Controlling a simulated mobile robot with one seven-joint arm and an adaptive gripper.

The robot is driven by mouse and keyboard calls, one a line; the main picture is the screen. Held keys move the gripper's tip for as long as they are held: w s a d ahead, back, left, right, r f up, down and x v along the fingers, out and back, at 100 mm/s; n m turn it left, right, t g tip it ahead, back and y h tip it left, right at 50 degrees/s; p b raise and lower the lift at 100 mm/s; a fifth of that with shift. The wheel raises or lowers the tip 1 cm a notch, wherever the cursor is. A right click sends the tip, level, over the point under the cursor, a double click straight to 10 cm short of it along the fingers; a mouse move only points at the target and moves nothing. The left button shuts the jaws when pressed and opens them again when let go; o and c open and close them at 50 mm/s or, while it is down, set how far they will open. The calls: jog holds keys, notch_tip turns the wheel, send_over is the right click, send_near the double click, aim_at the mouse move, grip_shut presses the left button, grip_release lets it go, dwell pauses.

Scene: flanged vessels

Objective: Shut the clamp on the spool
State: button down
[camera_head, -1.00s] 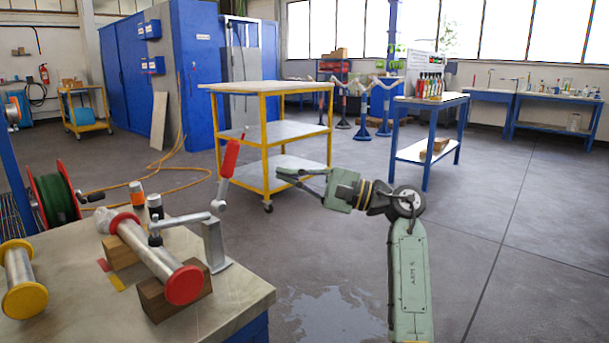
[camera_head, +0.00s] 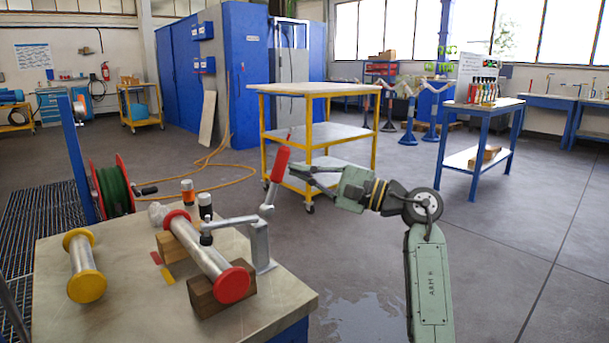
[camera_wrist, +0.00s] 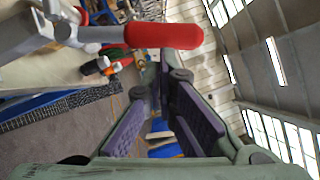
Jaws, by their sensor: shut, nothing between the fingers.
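The spool (camera_head: 205,247) is a metal tube with red end flanges, lying across wooden blocks on the bench. The clamp (camera_head: 262,245) stands at its right, a grey bracket with a bar reaching over the tube to a black tip (camera_head: 206,236). Its red handle (camera_head: 276,172) points up, tilted right. My gripper (camera_head: 297,170) is shut and empty, close to the handle's right side in the head view; whether they touch cannot be told. In the wrist view the red handle (camera_wrist: 165,35) lies across the top, beyond my gripper's purple-padded fingers (camera_wrist: 162,80).
A second spool with yellow ends (camera_head: 84,265) lies at left on the bench (camera_head: 130,310). Two small bottles (camera_head: 196,198) stand behind the spool. A yellow-framed cart (camera_head: 315,130) is behind my gripper. Floor to the right is open.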

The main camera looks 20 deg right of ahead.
aim_at(286, 163)
jog(key=a+r+n+g+b, duration=0.1)
jog(key=n, duration=0.1)
jog(key=s+a+r+n+g+h+b, duration=0.1)
jog(key=a+n, duration=0.1)
jog(key=shift+r+b, duration=0.2)
jog(key=shift+b, duration=0.2)
